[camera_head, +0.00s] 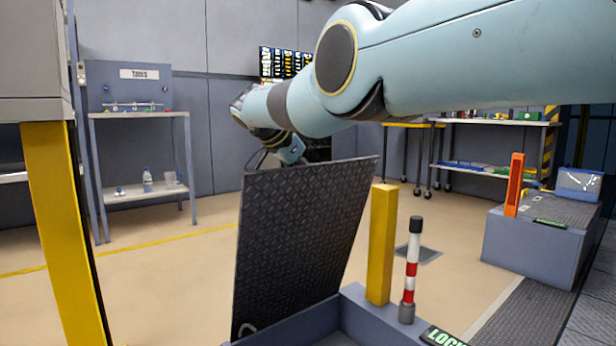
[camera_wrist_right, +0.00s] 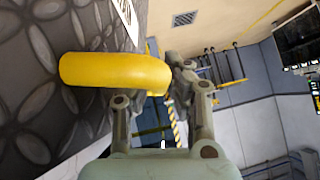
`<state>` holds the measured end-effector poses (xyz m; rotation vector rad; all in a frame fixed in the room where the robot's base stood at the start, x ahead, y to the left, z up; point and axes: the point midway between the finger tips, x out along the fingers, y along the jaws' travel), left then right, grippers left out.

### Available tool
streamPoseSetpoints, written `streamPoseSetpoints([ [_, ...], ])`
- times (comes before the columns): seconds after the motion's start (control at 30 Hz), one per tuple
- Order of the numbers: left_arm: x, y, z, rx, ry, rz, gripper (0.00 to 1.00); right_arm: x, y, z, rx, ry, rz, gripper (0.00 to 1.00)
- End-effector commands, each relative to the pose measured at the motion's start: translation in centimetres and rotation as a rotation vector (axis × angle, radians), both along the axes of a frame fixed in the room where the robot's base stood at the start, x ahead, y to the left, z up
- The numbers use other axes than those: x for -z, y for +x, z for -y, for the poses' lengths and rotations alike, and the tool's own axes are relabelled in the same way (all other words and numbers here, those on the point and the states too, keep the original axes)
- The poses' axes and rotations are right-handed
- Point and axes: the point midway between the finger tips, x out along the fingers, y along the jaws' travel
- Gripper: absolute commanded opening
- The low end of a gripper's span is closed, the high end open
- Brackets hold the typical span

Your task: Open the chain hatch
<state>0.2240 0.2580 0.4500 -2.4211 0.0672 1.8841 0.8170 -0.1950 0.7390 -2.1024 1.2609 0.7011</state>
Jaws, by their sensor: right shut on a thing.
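The chain hatch (camera_head: 300,245), a dark diamond-plate lid, stands raised and steeply tilted above a grey frame (camera_head: 355,318) in the head view. My right arm reaches over from the upper right, and its gripper is mostly hidden behind the lid's top edge. In the right wrist view the lid's plate (camera_wrist_right: 35,95) fills the left side. My right gripper (camera_wrist_right: 152,82) is shut on a yellow handle (camera_wrist_right: 110,70) beside that plate. The handle is hidden in the head view. My left gripper is not in view.
A yellow post (camera_head: 381,245) and a red-and-white striped post (camera_head: 411,270) stand right of the hatch. A larger yellow pillar (camera_head: 62,225) is at the left. A grey box (camera_head: 540,245) with an orange upright (camera_head: 514,185) stands at the right. Open floor lies behind the hatch.

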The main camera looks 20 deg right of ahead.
Motion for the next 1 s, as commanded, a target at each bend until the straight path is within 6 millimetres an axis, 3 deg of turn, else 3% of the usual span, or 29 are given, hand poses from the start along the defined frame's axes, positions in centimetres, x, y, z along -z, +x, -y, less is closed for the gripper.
streamPoseSetpoints([
  [0.03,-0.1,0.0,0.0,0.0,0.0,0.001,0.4,-0.9,0.2,0.4,0.006,-0.005,0.014,0.15],
  [0.1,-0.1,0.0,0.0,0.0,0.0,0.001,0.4,-0.8,0.2,0.4,0.006,-0.004,0.013,0.24],
  [0.57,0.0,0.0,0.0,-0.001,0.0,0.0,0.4,-0.7,0.0,-0.5,-0.001,-0.002,0.006,0.25],
  [0.8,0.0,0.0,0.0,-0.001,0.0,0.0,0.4,-1.9,-1.0,-1.5,0.002,0.001,0.006,0.25],
  [1.0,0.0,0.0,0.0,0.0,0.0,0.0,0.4,-4.5,-2.4,-3.4,0.002,-0.001,0.008,0.25],
])
